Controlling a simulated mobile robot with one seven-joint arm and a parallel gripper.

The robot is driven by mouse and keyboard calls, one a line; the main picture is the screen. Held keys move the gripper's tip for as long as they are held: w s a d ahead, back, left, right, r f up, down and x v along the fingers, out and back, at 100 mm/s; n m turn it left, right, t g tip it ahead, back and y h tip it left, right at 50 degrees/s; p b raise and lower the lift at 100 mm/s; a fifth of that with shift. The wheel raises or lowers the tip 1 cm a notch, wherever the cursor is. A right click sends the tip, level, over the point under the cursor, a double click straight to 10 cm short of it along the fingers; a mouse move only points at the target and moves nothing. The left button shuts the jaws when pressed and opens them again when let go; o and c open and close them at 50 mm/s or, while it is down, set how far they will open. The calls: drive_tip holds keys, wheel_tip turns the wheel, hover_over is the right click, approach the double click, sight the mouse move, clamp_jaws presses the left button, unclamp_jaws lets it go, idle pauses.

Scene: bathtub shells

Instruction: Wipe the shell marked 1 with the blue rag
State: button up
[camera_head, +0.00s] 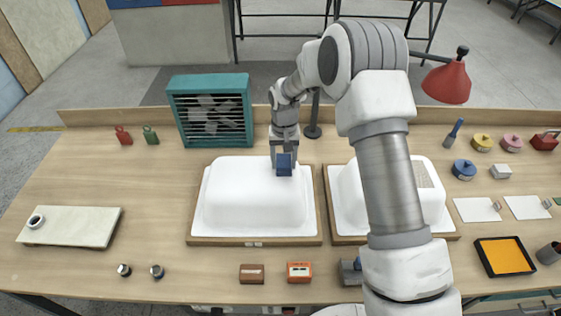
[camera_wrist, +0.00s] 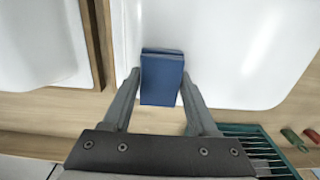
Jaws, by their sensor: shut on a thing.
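My gripper (camera_head: 284,153) is shut on the blue rag (camera_head: 284,166), a folded dark blue block. In the wrist view, the rag (camera_wrist: 162,80) sits between the two grey fingers of my gripper (camera_wrist: 160,88). The rag is at the back right part of the left white shell (camera_head: 243,195), which also fills the upper right of the wrist view (camera_wrist: 230,45). I cannot tell whether it touches the shell. A second white shell (camera_head: 348,200) stands to the right, partly hidden by my arm. The small tags on the front of the left shell's wooden base (camera_head: 253,243) are too small to read.
A teal fan (camera_head: 211,111) stands behind the left shell, close to my gripper. A red lamp (camera_head: 447,82) stands behind the right side. A board (camera_head: 70,226), small boxes (camera_head: 251,273) and an orange tray (camera_head: 505,256) lie around. The bench left of the left shell is mostly clear.

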drive_tip(key=shift+d, duration=0.45)
drive_tip(key=shift+d+r, duration=0.2)
drive_tip(key=shift+d, duration=0.1)
wheel_tip(320, 180, up, 3)
drive_tip(key=shift+a+r+p, duration=0.15)
drive_tip(key=shift+p, duration=0.6)
drive_tip(key=shift+r+p, duration=1.05)
drive_tip(key=shift+r, duration=1.2)
